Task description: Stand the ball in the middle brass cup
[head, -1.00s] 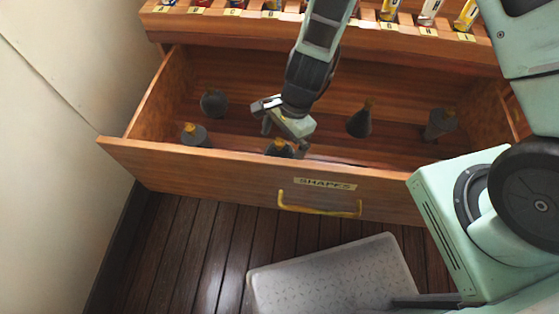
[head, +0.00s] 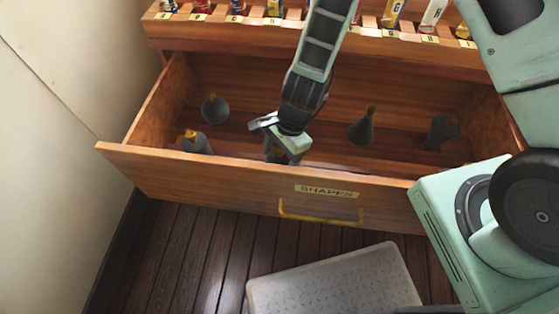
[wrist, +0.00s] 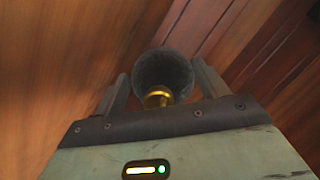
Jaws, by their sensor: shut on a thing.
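My gripper (head: 283,150) is down inside the open drawer, near its front wall. It is shut on a dark grey brass-knobbed piece, mostly hidden by the gripper in the head view. In the wrist view this piece (wrist: 165,71) has a round outline and sits between the two fingers, its brass knob toward the camera. I cannot tell its full shape. A round, ball-like dark piece (head: 215,108) lies at the drawer's back left. No brass cups are in view.
The drawer (head: 240,172) is labelled SHAPES and has a brass handle (head: 320,213). Other pieces stand inside: one at front left (head: 195,142), a cone (head: 361,126) and one at right (head: 442,131). A lettered rack (head: 300,30) lies behind. A grey patterned surface (head: 335,280) is below.

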